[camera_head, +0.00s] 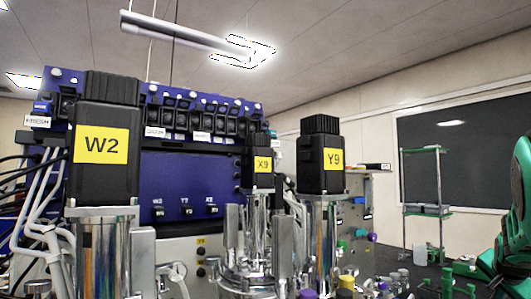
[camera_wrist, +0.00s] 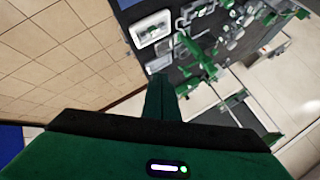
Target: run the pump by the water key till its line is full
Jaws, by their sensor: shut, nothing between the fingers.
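A blue cabinet (camera_head: 190,172) stands behind the vessels, with a row of black pump units (camera_head: 205,113) along its top. A white label reading FRESH (camera_head: 37,121) is at its left end; other white labels (camera_head: 154,132) are too small to read. No water key can be made out by its label, and the lines' filling cannot be seen. Small black keys (camera_head: 158,211) sit lower on the cabinet's front. My gripper (camera_wrist: 162,97) is shut and empty in the wrist view, pointing over the floor and a bench, away from the cabinet.
Black motors tagged W2 (camera_head: 100,145), X9 (camera_head: 262,165) and Y9 (camera_head: 334,158) top steel vessels before the cabinet and partly block it. White tubes (camera_head: 50,215) hang at the left. A green-and-glass rack (camera_head: 426,208) stands on the right. Tiled floor (camera_wrist: 60,45) lies left in the wrist view.

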